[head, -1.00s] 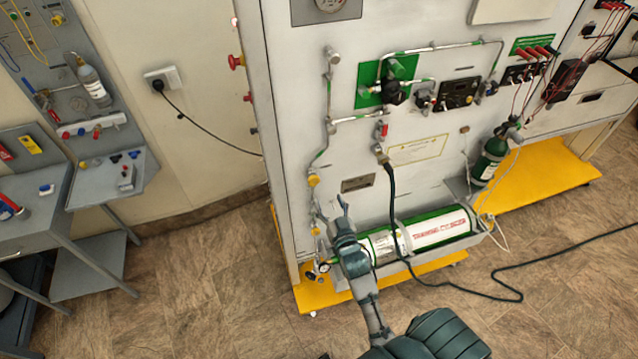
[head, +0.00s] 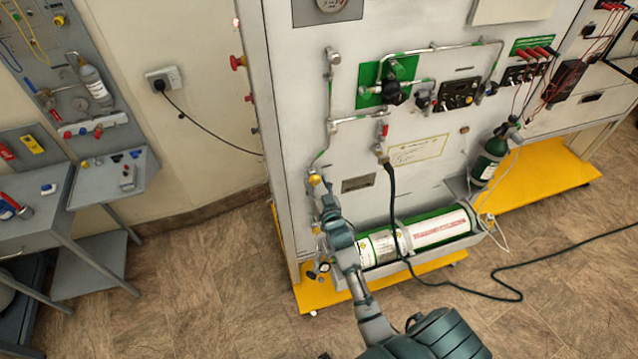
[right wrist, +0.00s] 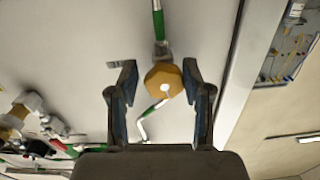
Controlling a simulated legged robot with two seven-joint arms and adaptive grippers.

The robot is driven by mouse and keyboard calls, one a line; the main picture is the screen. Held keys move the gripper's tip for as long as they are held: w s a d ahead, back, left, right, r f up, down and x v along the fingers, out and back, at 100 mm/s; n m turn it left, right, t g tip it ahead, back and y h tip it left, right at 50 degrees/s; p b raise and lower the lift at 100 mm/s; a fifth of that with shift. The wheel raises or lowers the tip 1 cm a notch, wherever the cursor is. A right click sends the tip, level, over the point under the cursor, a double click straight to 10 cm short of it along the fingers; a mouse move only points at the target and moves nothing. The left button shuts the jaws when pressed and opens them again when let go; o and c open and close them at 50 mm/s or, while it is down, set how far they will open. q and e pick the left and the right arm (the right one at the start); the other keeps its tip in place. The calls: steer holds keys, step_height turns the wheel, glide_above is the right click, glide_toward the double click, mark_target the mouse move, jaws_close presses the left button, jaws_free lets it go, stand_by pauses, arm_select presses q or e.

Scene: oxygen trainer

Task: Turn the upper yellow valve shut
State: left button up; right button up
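The upper yellow valve (head: 315,180) is a small round knob on the pipe at the left side of the white panel. In the right wrist view the yellow valve (right wrist: 164,81) is a faceted knob with a pale centre. My right gripper (head: 324,188) is just below and beside the valve in the head view. In the right wrist view my right gripper (right wrist: 160,85) is open, with one finger on each side of the knob and gaps between. Contact with the knob is not visible. My left gripper is not in view.
A green and white cylinder (head: 440,231) lies in a tray at the panel's foot, with a black hose (head: 394,210) in front. A gauge (head: 324,267) sits low at the panel's left. A grey table (head: 30,225) stands at far left, with clear floor between.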

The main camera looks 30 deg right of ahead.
steer(key=shift+c, duration=1.2)
steer(key=shift+a+r, duration=0.2)
steer(key=shift+a, duration=0.25)
steer(key=shift+d+r+m+p, duration=0.15)
steer(key=shift+d+m+p, duration=0.15)
steer(key=shift+m+p, duration=0.7)
steer(key=shift+a+m, duration=0.1)
steer(key=shift+m, duration=0.2)
steer(key=o, duration=1)
steer(key=shift+o, duration=0.7)
steer(key=shift+s, duration=0.1)
steer(key=shift+f, duration=0.2)
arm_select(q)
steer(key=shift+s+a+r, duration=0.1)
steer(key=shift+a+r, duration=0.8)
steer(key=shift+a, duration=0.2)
arm_select(e)
steer(key=v, duration=1.2)
